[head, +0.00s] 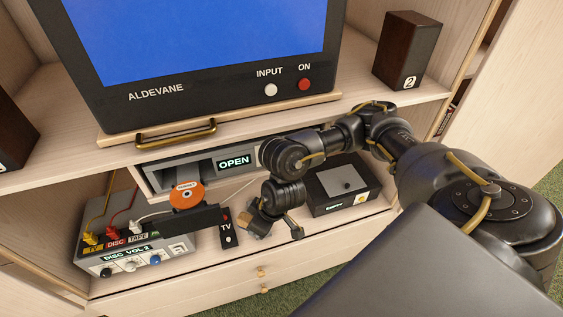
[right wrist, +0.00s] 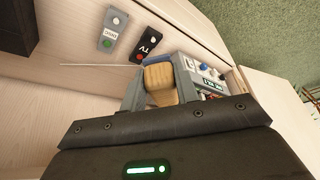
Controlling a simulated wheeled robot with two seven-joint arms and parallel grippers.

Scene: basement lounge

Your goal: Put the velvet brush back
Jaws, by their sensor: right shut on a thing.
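A small light-wood block, seemingly the velvet brush (head: 256,221), is in the grip of my right gripper (head: 268,213) above the lower shelf. In the right wrist view the wooden piece (right wrist: 161,84) sits between the two grey fingers of my right gripper (right wrist: 159,92), which are closed on it. My left gripper is not in view.
A switch box (head: 178,262) with coloured plugs stands at left; a dark flat piece and an orange disc (head: 187,195) are above it. A TV remote (head: 229,232) lies left of the gripper. The deck marked OPEN (head: 205,169) and television (head: 200,50) are behind.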

